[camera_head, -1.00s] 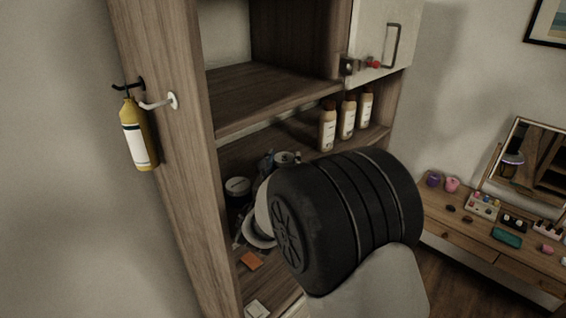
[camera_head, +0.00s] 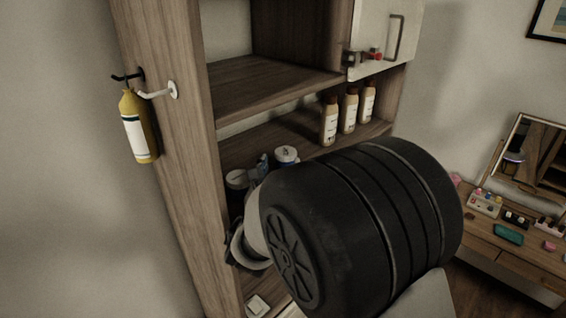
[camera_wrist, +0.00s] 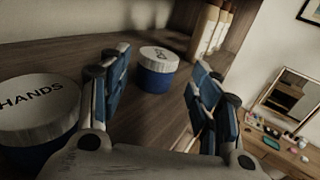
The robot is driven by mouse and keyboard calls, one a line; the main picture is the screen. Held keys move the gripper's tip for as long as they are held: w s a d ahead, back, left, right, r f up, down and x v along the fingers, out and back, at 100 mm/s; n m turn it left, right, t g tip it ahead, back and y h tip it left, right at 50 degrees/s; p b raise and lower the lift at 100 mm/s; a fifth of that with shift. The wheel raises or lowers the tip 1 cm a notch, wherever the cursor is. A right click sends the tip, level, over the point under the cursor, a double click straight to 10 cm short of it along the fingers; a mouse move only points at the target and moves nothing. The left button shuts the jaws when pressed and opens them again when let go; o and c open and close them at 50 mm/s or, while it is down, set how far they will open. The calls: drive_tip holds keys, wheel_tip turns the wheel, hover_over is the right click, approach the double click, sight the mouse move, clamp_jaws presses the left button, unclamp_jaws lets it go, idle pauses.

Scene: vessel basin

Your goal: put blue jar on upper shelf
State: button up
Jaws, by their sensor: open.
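A blue jar with a white lettered lid (camera_wrist: 155,82) stands upright on the lower shelf (camera_wrist: 185,105). In the wrist view it lies ahead, between the lines of my fingers. My gripper (camera_wrist: 157,66) is open and empty, with its blue-padded fingers apart; contact with the jar cannot be seen. A second, larger-looking blue jar with a lid marked HANDS (camera_wrist: 45,145) stands left of my left finger. In the head view the jar's white lid (camera_head: 287,152) shows just beyond my fingers, which my arm partly hides. The upper shelf (camera_head: 265,88) is bare where it shows.
Several pale bottles (camera_head: 348,112) with brown caps stand farther along the lower shelf. A cabinet door (camera_head: 385,35) sits above them at the right. A yellow bottle (camera_head: 138,128) hangs on the cabinet's outer left side. A dressing table (camera_head: 500,240) stands at the right.

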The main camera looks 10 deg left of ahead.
drive_tip(key=s, duration=0.5)
drive_tip(key=shift+s+a+b, duration=0.25)
drive_tip(key=shift+s+b, duration=0.1)
drive_tip(key=shift+b, duration=0.05)
drive_tip(key=s+d+r+m+g+h, duration=0.1)
drive_tip(key=s+d+m+g+h, duration=0.3)
drive_tip(key=d+m, duration=0.65)
drive_tip(key=s+d+r+m+g+h, duration=0.1)
drive_tip(key=s+d+m+g+h, duration=0.35)
drive_tip(key=d, duration=1.05)
drive_tip(key=s+d+f+m+g+y, duration=0.2)
drive_tip(key=s+d+m+g, duration=0.1)
drive_tip(key=s+m, duration=0.3)
drive_tip(key=s+d+f+m+g+y, duration=0.1)
drive_tip(key=s+d+f+m+g, duration=0.15)
drive_tip(key=s+m, duration=0.45)
drive_tip(key=s+a+m+y, duration=0.7)
drive_tip(key=s+a, duration=0.1)
drive_tip(key=s, duration=0.1)
drive_tip(key=shift+a+f+t, duration=0.15)
drive_tip(key=shift+f+t, duration=0.05)
drive_tip(key=shift+t, duration=0.2)
drive_tip(key=shift+s+f, duration=0.1)
drive_tip(key=shift+f, duration=0.05)
